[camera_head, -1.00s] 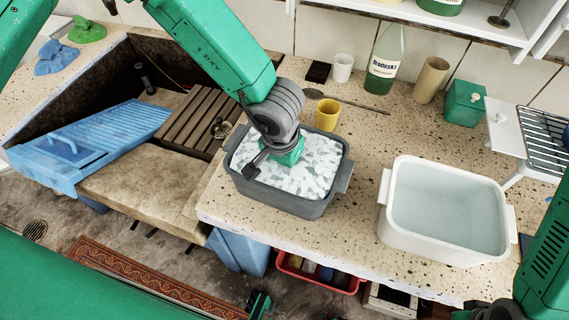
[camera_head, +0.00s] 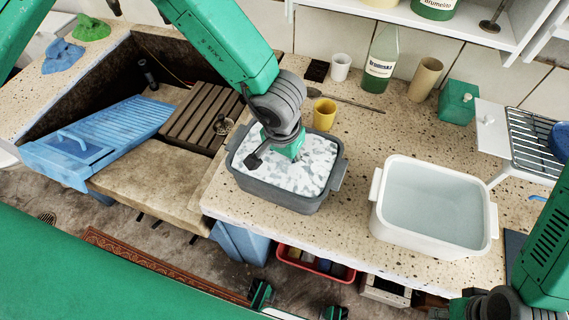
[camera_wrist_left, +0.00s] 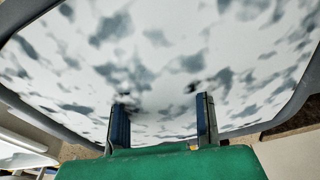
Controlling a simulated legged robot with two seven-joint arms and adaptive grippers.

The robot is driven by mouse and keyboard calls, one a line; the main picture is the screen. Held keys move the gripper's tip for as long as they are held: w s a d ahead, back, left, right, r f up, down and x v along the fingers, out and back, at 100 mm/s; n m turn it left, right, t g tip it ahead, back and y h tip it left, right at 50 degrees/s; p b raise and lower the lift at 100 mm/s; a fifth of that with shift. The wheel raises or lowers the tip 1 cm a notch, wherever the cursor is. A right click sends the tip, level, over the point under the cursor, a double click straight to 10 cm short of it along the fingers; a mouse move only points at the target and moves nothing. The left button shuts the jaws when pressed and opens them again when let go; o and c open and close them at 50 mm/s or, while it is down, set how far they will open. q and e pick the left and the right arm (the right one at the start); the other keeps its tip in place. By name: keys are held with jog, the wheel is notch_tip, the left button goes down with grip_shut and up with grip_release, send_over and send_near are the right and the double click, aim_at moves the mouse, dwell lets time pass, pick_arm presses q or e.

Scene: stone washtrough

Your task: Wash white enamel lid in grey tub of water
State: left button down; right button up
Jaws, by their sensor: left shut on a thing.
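A grey tub (camera_head: 283,197) stands on the speckled counter, its water covered with patchy white suds. My left gripper (camera_head: 291,152) points down into it, its fingers below the suds in the head view. In the left wrist view its two dark fingers (camera_wrist_left: 164,122) stand apart and run into the white-and-grey foam. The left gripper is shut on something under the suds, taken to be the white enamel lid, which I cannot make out.
A white basin of clear water (camera_head: 436,247) stands to the right. A yellow cup (camera_head: 324,115), a long spoon (camera_head: 345,101) and a green bottle (camera_head: 381,65) are behind the tub. A wooden slatted rack (camera_head: 205,107) and blue washboard (camera_head: 97,145) lie left. Counter between tub and basin is clear.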

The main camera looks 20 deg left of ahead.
aim_at(285, 158)
pick_arm(q)
jog(key=shift+d+r+p, duration=0.25)
jog(key=shift+r+p, duration=0.75)
jog(key=r+p, duration=0.2)
jog(key=shift+a+p, duration=0.3)
jog(key=shift+a, duration=0.1)
jog(key=shift+r+p, duration=0.5)
jog(key=shift+p, duration=0.2)
jog(key=shift+d+r+p, duration=0.25)
jog(key=shift+r+p, duration=0.8)
jog(key=shift+p, duration=0.15)
jog(key=shift+r, duration=0.65)
jog(key=shift+a+r, duration=0.15)
jog(key=shift+r, duration=0.2)
jog(key=shift+r, duration=0.1)
